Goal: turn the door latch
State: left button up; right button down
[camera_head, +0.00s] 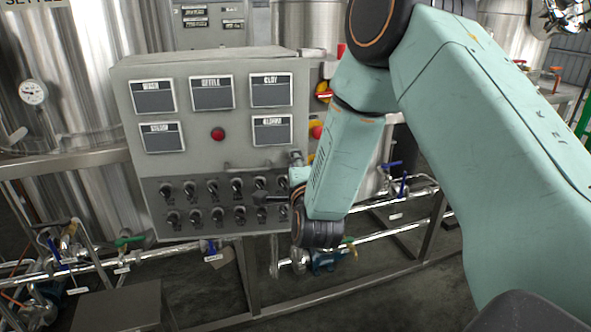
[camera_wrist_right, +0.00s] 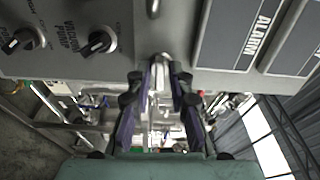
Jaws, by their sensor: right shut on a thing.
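The door latch (camera_wrist_right: 159,62) is a small metal piece at the edge of the grey control cabinet door, between my fingers in the right wrist view. My right gripper (camera_wrist_right: 158,80) is shut on it, with a dark finger on each side. In the head view, my right gripper (camera_head: 297,172) is at the cabinet's right edge, between the screens and the knobs, partly hidden by my own arm. The latch cannot be made out clearly there. The control cabinet (camera_head: 200,103) has its front closed as far as I can see. My left gripper is not in view.
Rows of black knobs (camera_head: 213,200) sit low on the cabinet, with a red button (camera_head: 217,133) among the screens above. A horizontal bar handle (camera_head: 248,167) lies between them. Steel tanks stand behind. Pipes with valves (camera_head: 391,166) run below and to the right.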

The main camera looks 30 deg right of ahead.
jog(key=shift+m, duration=0.5)
jog(key=c, duration=1.4)
grip_release()
jog(key=shift+s+d, duration=0.1)
jog(key=shift+s, duration=0.05)
jog(key=shift+c, duration=0.2)
jog(key=v, duration=1.2)
